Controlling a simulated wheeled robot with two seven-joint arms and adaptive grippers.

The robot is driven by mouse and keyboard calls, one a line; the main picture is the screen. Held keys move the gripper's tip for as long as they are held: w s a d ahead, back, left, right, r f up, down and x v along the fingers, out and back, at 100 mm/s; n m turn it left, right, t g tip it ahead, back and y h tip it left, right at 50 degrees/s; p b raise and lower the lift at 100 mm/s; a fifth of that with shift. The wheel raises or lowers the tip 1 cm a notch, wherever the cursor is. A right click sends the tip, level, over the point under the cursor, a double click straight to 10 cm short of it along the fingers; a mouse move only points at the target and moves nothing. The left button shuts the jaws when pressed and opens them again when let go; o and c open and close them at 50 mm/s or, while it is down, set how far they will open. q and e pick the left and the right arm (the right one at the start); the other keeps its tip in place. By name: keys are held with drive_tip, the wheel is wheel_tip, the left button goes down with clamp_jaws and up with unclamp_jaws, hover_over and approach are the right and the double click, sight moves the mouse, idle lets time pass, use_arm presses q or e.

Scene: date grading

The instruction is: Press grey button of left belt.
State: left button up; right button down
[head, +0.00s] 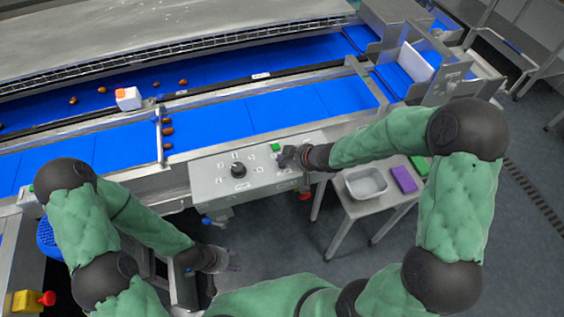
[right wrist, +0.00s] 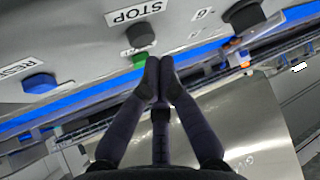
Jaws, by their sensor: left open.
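The control box (head: 215,180) stands at the front of the belts, with a black knob (head: 238,170) and a green button (head: 275,147) on top. In the right wrist view a dark grey button (right wrist: 140,37) sits beside the STOP label (right wrist: 136,12), with the green button (right wrist: 139,60) just beyond it. My left gripper (head: 230,262) is open and empty, low in front of the box.
Blue belts (head: 215,125) run behind the box, carrying several brown dates. A white box with an orange top (head: 128,98) stands at the belts. A side table at right holds a grey tray (head: 350,188) and a purple block (head: 404,179). Floor is open in front.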

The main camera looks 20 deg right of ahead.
sight(283, 165)
drive_tip(key=shift+r+p, duration=2.5)
use_arm(q)
wheel_tip(283, 165, up, 5)
drive_tip(key=shift+r, duration=0.1)
use_arm(e)
drive_tip(key=shift+f, duration=0.1)
use_arm(q)
drive_tip(key=shift+s, duration=0.1)
